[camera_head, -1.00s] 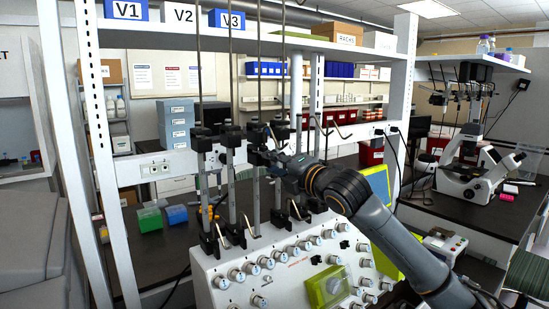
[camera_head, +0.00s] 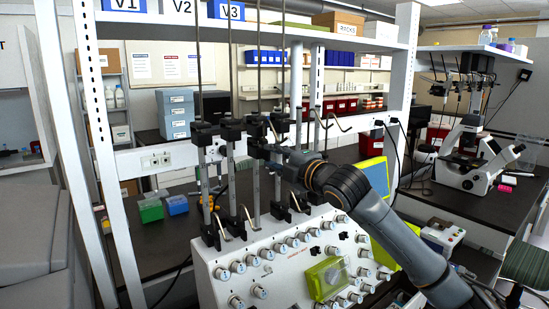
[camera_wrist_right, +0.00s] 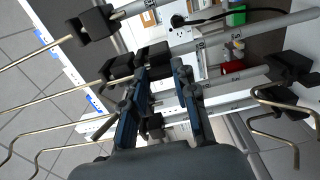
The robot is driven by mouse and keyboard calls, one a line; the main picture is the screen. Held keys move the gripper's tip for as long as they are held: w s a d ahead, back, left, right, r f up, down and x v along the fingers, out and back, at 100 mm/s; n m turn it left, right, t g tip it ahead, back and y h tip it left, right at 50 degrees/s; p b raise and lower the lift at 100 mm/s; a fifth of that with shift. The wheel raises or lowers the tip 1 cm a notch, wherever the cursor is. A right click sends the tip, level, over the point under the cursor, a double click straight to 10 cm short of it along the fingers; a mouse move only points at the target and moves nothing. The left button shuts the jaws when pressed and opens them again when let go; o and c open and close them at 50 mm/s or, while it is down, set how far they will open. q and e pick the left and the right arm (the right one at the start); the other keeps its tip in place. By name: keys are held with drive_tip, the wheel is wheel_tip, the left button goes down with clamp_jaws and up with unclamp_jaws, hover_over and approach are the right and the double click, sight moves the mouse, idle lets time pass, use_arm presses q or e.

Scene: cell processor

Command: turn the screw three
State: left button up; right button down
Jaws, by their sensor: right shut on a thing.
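Several thin upright rods with black screw clamps stand behind the white control panel in the head view. The clamps include a left one (camera_head: 205,135) and a second one (camera_head: 231,129). My right gripper (camera_head: 268,153) reaches in from the right to a clamp on the third or fourth rod. In the right wrist view its two blue-black fingers (camera_wrist_right: 166,72) are closed around a small black clamp part (camera_wrist_right: 152,54), which looks like the screw. The fingers mostly hide the screw, so its turn angle cannot be told. My left gripper is not in view.
Bent metal rods (camera_head: 333,124) stick out right of the gripper. The white panel (camera_head: 290,268) with several knobs and a green-framed box (camera_head: 327,280) lies below. White shelf posts (camera_head: 103,150) stand left. A microscope (camera_head: 480,150) stands on the right bench.

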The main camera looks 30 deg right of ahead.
drive_tip(key=c, duration=1)
unclamp_jaws()
drive_tip(key=shift+c, duration=0.2)
drive_tip(key=shift+w+d, duration=0.1)
drive_tip(key=s+d, duration=0.1)
drive_tip(key=s, duration=0.6)
drive_tip(key=shift+s+f, duration=0.2)
drive_tip(key=shift+s, duration=0.15)
drive_tip(key=shift+s, duration=0.1)
